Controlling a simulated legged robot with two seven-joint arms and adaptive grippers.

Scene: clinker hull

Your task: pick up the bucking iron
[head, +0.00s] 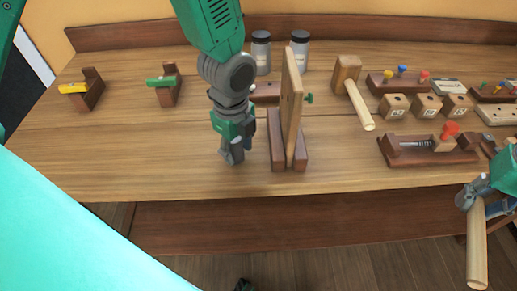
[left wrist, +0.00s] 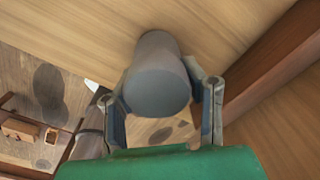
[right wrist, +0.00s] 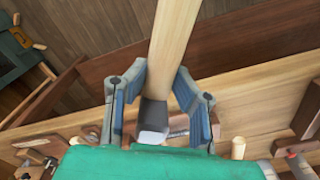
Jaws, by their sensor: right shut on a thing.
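The bucking iron (left wrist: 158,78) looks like a plain grey cylinder in the left wrist view. It stands on the bench top between the fingers of my left gripper. My left gripper (head: 236,157) points down at the bench, just left of the upright wooden plank stand (head: 291,105). Its fingers are open around the iron, one on each side. In the head view the gripper hides the iron. My right gripper (head: 484,208) is shut on a hammer with a pale wooden handle (head: 477,250), past the bench's front right edge. The hammer's dark head (right wrist: 153,118) shows near the palm.
A wooden mallet (head: 347,75) lies right of the stand. Two jars (head: 261,50) stand behind it. Numbered blocks (head: 428,105), peg racks and a clamp fixture (head: 430,148) fill the right side. Two small brackets (head: 165,85) stand left. The front left bench is clear.

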